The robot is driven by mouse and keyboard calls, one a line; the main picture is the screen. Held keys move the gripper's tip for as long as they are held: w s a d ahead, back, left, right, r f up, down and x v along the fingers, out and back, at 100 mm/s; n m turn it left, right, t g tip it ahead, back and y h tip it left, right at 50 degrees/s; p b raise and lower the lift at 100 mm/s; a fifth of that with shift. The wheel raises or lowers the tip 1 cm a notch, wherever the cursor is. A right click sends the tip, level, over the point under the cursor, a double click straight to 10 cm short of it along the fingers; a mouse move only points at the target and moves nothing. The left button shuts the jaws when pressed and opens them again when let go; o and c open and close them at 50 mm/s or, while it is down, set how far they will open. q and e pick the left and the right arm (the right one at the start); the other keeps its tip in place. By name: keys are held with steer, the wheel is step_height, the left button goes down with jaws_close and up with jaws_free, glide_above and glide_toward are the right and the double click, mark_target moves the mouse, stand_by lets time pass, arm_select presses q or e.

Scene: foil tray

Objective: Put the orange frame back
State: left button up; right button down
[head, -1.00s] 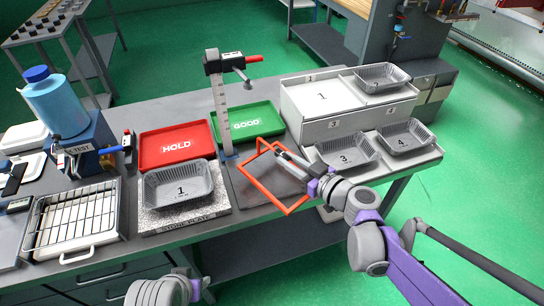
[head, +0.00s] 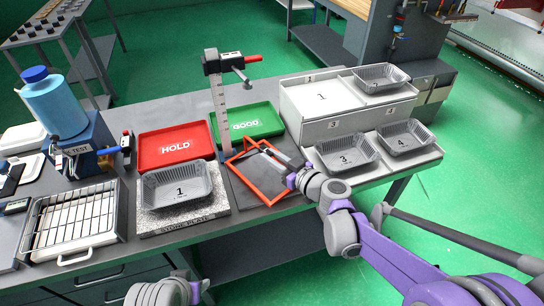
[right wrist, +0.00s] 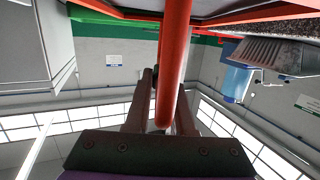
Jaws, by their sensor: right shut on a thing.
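The orange frame (head: 249,184) is an open square of thin bars over the dark mat, in the middle of the bench in the head view. It looks tilted; whether it touches the mat is unclear. My right gripper (head: 267,152) is shut on it. In the right wrist view a thick orange bar of the frame (right wrist: 176,50) runs between the fingers (right wrist: 160,95). My left gripper is out of view; only part of my left arm shows at the bottom edge.
A height gauge post (head: 221,110) stands just behind the frame. The red HOLD tray (head: 150,160) and green GOOD tray (head: 268,115) lie behind. Foil tray 1 (head: 176,203) sits on the stone plate (head: 150,228) at left.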

steer(key=shift+f, duration=0.15)
steer(key=c, duration=0.8)
jaws_free()
steer(key=shift+o, duration=0.2)
steer(key=shift+r, duration=0.2)
steer(key=v, duration=1.2)
steer(key=s+f+m+g+h, duration=0.4)
steer(key=s+f, duration=0.3)
steer(key=s, duration=0.5)
steer(key=s+d+f+m+g+h, duration=0.3)
steer(key=s+d+h, duration=0.3)
steer(key=s+d, duration=0.2)
steer(key=shift+s+d+f+m, duration=0.45)
steer(key=shift+s+f, duration=0.25)
steer(key=shift+s, duration=0.3)
